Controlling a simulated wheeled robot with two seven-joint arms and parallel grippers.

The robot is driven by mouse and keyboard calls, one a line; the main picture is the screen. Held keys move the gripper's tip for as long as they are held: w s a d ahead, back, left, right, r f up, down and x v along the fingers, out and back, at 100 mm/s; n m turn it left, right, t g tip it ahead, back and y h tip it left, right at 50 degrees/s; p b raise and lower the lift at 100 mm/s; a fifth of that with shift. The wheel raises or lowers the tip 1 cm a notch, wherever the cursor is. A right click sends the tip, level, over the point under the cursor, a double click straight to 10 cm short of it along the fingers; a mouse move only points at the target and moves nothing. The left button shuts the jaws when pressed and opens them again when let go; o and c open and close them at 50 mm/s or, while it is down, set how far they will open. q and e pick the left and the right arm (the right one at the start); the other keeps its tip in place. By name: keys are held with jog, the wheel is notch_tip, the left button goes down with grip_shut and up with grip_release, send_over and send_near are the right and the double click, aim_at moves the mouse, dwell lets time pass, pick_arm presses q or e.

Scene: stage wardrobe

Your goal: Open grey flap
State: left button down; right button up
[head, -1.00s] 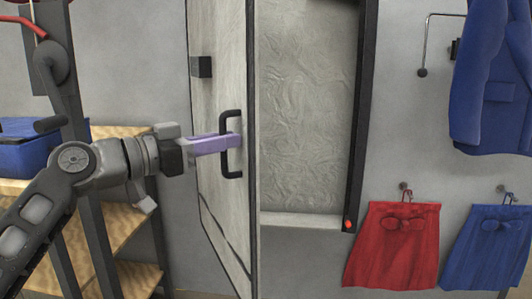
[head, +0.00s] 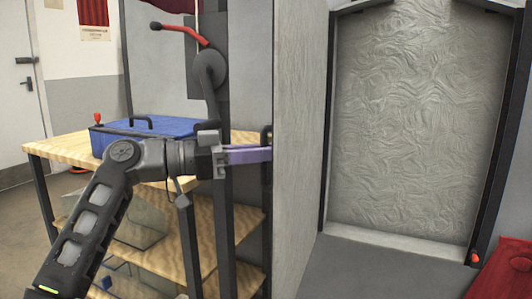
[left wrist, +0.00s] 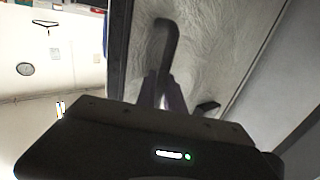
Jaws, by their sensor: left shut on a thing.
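The grey flap (head: 300,150) stands swung out to the left of its dark-framed opening, with its inner face towards me in the head view. Its outer face shows in the left wrist view (left wrist: 205,70). A black bar handle (left wrist: 168,48) is on that outer face; in the head view the flap's edge hides most of it. My left gripper (head: 264,154), with purple fingers, is shut on the handle. The fingers also show around the handle in the left wrist view (left wrist: 163,90). My right gripper is not in view.
A wooden shelf unit (head: 60,147) with a blue case (head: 165,128) stands behind my left arm. A red-handled lever (head: 180,33) is above it. The opening (head: 415,120) shows a crumpled grey back and looks empty. A red knob (head: 475,258) is at its lower right.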

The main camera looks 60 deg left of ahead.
pick_arm(q)
jog(key=shift+r, duration=0.2)
jog(key=c, duration=1.7)
grip_release()
jog(key=shift+w+f, duration=0.1)
jog(key=shift+p+v, duration=1.05)
jog(key=shift+v, duration=2.85)
jog(key=shift+c, duration=0.5)
